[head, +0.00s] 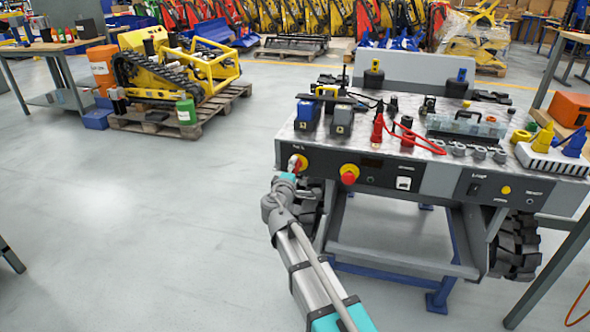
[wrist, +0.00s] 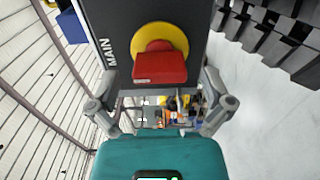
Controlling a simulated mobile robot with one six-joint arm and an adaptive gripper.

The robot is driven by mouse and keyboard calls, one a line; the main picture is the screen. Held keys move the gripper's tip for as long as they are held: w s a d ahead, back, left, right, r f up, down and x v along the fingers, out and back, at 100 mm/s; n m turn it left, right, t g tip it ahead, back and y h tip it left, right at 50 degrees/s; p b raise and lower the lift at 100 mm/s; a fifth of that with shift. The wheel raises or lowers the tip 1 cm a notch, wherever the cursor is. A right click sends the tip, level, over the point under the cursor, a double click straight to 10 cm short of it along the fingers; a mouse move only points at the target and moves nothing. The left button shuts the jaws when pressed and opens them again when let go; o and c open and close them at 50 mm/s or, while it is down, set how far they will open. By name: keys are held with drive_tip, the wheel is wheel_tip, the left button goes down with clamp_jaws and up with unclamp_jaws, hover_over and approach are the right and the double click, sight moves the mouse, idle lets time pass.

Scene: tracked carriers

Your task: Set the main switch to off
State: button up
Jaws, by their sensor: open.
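The main switch is a red handle (wrist: 160,66) on a yellow round plate (wrist: 176,33), on a dark panel. The word MAIN runs sideways beside it in the wrist view. In the head view the switch (head: 297,163) is at the left end of the carrier's front panel, partly behind my gripper. My gripper (wrist: 160,92) is open and empty. Its two fingers stand apart, one on each side of the handle and a little below it in the wrist view; I see no contact. In the head view my gripper (head: 286,181) is at the panel's left end.
A second red knob on yellow (head: 349,174) is to the right on the same panel. The carrier's top (head: 315,137) bears batteries, red cables and several small parts. A black track (head: 306,208) is below the panel. The floor to the left (head: 130,220) is clear.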

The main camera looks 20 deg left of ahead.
drive_tip(key=s, duration=1.1)
idle(0.3)
drive_tip(key=w+d+f+m+g+h, duration=0.1)
drive_tip(key=d+f+m+g+h, duration=0.3)
drive_tip(key=d, duration=0.9)
drive_tip(key=w+d+f+m+g+h, duration=0.15)
drive_tip(key=d+f+m+g, duration=0.35)
drive_tip(key=d, duration=0.7)
drive_tip(key=s+d+f+m+g+y, duration=0.3)
drive_tip(key=s+d+f+m+g, duration=0.25)
drive_tip(key=d, duration=0.25)
drive_tip(key=s+d+f+m+g+y, duration=0.3)
drive_tip(key=s+d+f+m+g, duration=0.1)
drive_tip(key=s+d, duration=0.3)
wheel_tip(320, 180, up, 37)
drive_tip(key=p, duration=3.7)
drive_tip(key=shift+s+r, duration=0.15)
drive_tip(key=shift+r, duration=0.05)
drive_tip(key=shift+n+t+h, duration=0.25)
